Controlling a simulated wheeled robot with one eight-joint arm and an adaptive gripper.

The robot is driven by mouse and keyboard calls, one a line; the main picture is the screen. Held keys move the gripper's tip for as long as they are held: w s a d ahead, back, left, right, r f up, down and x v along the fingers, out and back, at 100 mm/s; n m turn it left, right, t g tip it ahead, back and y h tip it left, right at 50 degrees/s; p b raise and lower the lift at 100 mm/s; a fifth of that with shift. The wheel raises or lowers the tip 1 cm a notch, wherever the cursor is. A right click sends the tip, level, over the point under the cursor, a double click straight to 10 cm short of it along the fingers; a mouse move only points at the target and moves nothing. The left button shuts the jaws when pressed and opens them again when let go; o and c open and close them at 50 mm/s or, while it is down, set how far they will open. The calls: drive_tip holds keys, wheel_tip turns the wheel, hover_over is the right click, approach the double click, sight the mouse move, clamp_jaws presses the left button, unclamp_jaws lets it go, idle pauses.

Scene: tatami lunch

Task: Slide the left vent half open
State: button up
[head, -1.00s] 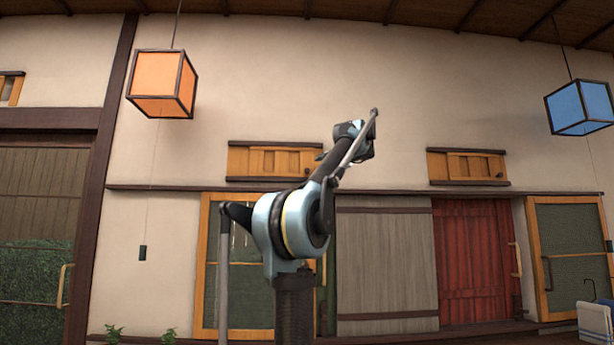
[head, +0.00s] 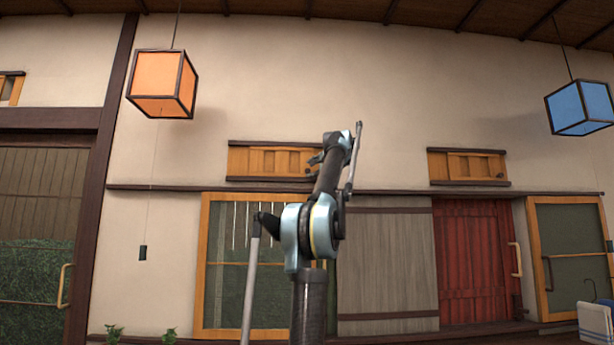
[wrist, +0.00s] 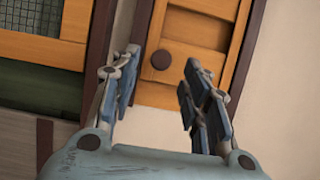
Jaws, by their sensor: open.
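The left vent (head: 268,162) is a wooden panel in dark rails, high on the wall above a wood-framed screen door. My arm covers its right end in the head view. In the wrist view the vent's wooden panel (wrist: 190,65) appears tilted, with a round dark knob (wrist: 161,60) on it. My gripper (wrist: 160,78) is open, its fingers on either side of the knob in the picture. Nothing is held. I cannot tell how far the fingertips are from the panel.
A second vent (head: 468,167) is further right. An orange lantern (head: 162,84) hangs at left and a blue lantern (head: 580,108) at right. Below are the screen door (head: 225,265), a grey plank panel (head: 385,262) and a red door (head: 475,262).

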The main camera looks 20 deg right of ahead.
sight(308, 171)
drive_tip(key=shift+w+a, duration=0.15)
drive_tip(key=shift+w, duration=1.05)
drive_tip(key=shift+w+a, duration=0.15)
drive_tip(key=shift+w, duration=1.05)
drive_tip(key=shift+c, duration=0.4)
clamp_jaws()
